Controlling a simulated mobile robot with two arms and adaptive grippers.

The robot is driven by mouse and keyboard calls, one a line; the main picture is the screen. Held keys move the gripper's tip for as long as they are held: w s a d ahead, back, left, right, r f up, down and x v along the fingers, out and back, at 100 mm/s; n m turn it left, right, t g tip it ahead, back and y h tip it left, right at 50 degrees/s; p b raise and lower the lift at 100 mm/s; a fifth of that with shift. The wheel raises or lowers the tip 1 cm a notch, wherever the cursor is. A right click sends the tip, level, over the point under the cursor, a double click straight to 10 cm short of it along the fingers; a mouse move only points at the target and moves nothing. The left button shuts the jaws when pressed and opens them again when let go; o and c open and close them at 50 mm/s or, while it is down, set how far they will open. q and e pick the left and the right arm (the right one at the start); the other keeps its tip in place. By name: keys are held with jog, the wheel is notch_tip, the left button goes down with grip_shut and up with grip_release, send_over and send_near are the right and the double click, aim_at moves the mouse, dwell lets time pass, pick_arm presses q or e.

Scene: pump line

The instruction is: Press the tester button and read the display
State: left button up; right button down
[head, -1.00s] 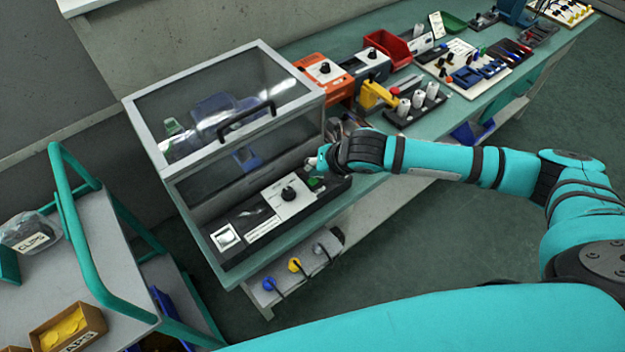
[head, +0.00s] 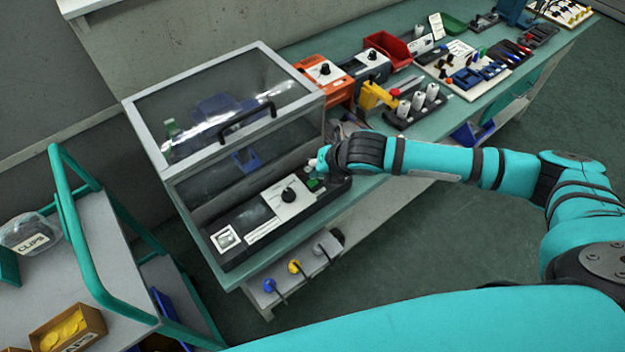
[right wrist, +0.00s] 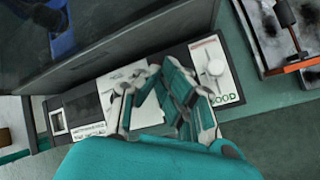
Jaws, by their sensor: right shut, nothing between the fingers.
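The tester (head: 243,222) is a long black panel on the bench, with a white plate (head: 292,203) carrying a black knob. A small pale square window (head: 225,238) is at its left end, too small to read. A green label (head: 316,184) is at its right end; in the right wrist view the label (right wrist: 222,99) shows the letters "OOD", partly covered.
A clear-lidded case (head: 230,105) with a black handle stands right behind the tester. Orange and grey boxes (head: 325,75), a red bin (head: 388,48) and a yellow tool (head: 378,95) are further along the bench. A teal-railed cart (head: 80,225) stands at left.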

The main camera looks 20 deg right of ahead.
jog(key=shift+f, duration=0.15)
jog(key=shift+f, duration=0.25)
jog(key=shift+f, duration=0.5)
dwell(0.8)
jog(key=shift+r, duration=0.1)
jog(key=shift+r+p, duration=0.8)
jog(key=shift+p, duration=0.4)
notch_tip(320, 180, up, 5)
jog(key=p, duration=0.5)
jog(key=shift+p, duration=0.35)
